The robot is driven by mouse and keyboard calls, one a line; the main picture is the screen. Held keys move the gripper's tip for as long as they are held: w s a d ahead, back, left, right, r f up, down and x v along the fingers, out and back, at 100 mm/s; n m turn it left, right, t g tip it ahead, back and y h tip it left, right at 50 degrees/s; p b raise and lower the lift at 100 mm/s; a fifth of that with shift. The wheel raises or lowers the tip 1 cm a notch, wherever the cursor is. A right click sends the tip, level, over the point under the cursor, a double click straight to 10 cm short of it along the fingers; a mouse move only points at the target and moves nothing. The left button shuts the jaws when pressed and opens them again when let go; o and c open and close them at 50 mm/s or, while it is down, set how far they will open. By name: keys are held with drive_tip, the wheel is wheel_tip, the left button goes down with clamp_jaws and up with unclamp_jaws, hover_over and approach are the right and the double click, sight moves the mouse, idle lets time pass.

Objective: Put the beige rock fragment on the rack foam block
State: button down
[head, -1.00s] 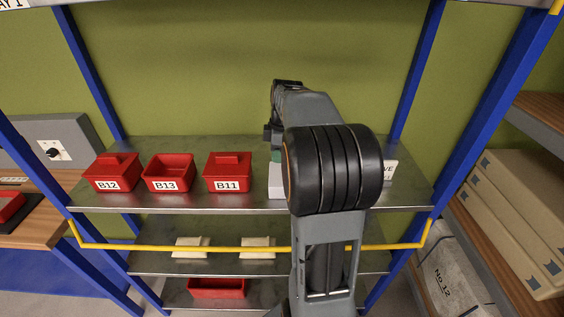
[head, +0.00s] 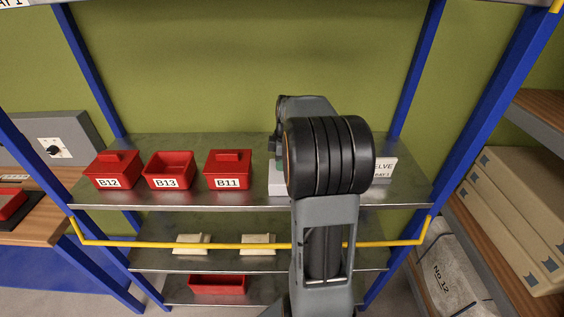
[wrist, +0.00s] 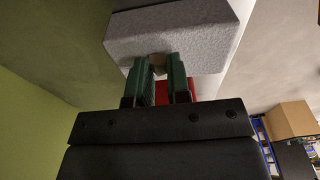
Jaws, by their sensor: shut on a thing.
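The rack foam block (head: 278,190) is pale grey and sits on the upper metal shelf, right of the red boxes. My arm hides much of it in the head view. In the wrist view the foam block (wrist: 190,30) fills the top, just beyond my fingertips. My gripper (wrist: 160,68) has green fingers and is shut on the beige rock fragment (wrist: 158,60), a small brownish piece between the tips. The fragment is right at the foam block, but I cannot tell whether it touches it. In the head view the fragment is hidden.
Red boxes B12 (head: 113,172), B13 (head: 169,172) and B11 (head: 228,171) stand left of the foam block. A white sign (head: 385,168) stands to its right. A yellow rail (head: 200,246) crosses below the upper shelf (head: 120,202). Blue posts (head: 408,75) flank the rack.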

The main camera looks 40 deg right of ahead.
drive_tip(key=c, duration=1.1)
unclamp_jaws()
wheel_tip(320, 180, up, 11)
drive_tip(key=d, duration=0.1)
drive_tip(key=s+a+m+t+h, duration=0.1)
drive_tip(key=s+a+m, duration=0.1)
drive_tip(key=a, duration=0.4)
drive_tip(key=s+a+m, duration=0.3)
drive_tip(key=a, duration=0.4)
drive_tip(key=shift+s+a+f+m+t, duration=0.45)
drive_tip(key=shift+s+a+f+m, duration=0.5)
drive_tip(key=shift+s+a+f, duration=0.5)
drive_tip(key=shift+s+a+f+m+t, duration=0.5)
drive_tip(key=shift+s+a+f+m, duration=0.6)
drive_tip(key=shift+a, duration=0.5)
drive_tip(key=shift+s+a+f+m+t, duration=0.45)
drive_tip(key=shift+s+a+f+m, duration=0.4)
drive_tip(key=shift+s+a+f, duration=0.55)
drive_tip(key=shift+a+r, duration=0.15)
